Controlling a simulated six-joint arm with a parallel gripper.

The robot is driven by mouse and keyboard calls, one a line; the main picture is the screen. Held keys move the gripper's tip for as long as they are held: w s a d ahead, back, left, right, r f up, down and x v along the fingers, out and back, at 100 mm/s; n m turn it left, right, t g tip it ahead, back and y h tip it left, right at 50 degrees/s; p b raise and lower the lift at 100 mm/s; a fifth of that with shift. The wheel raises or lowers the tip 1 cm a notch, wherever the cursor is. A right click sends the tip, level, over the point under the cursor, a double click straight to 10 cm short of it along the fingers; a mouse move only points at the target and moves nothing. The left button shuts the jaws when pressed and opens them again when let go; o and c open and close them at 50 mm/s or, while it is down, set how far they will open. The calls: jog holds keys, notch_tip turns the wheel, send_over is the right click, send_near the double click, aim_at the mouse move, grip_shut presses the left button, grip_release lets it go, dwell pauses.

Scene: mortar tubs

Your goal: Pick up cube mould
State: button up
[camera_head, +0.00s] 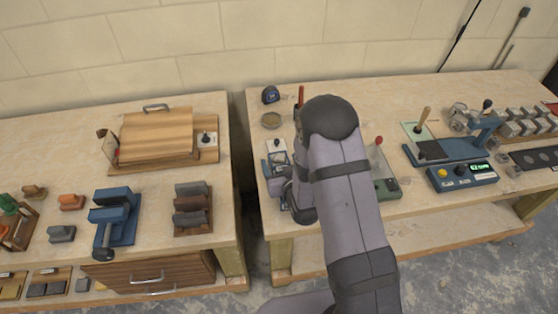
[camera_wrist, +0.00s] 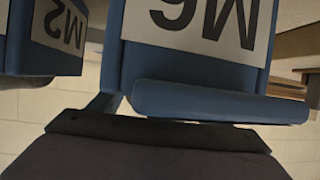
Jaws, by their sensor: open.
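I cannot tell for sure which thing is the cube mould. Several grey metal block shapes (camera_head: 514,127) stand at the far right of the right bench and may be cube moulds. My gripper (camera_head: 280,180) is low over the left part of the right bench, open, largely hidden by my own arm. Blue parts (camera_head: 277,147) show beside it. In the wrist view, very close, a blue piece with an upside-down label like M6 (camera_wrist: 195,20) and another labelled M2 (camera_wrist: 62,22) fill the top. The fingertips and anything between them cannot be made out.
A blue device with a green display (camera_head: 462,176) stands right of my arm. A tape measure (camera_head: 270,95) and round dish (camera_head: 271,120) lie behind the gripper. The left bench (camera_head: 60,135) holds a wooden box (camera_head: 158,135) and blue vice (camera_head: 116,215). A gap separates the benches.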

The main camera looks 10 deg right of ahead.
aim_at(280, 163)
jog(key=shift+w+f, duration=0.1)
jog(key=shift+w, duration=0.1)
jog(key=shift+c, duration=0.6)
jog(key=c, duration=1.3)
notch_tip(280, 163, up, 10)
jog(key=b, duration=0.1)
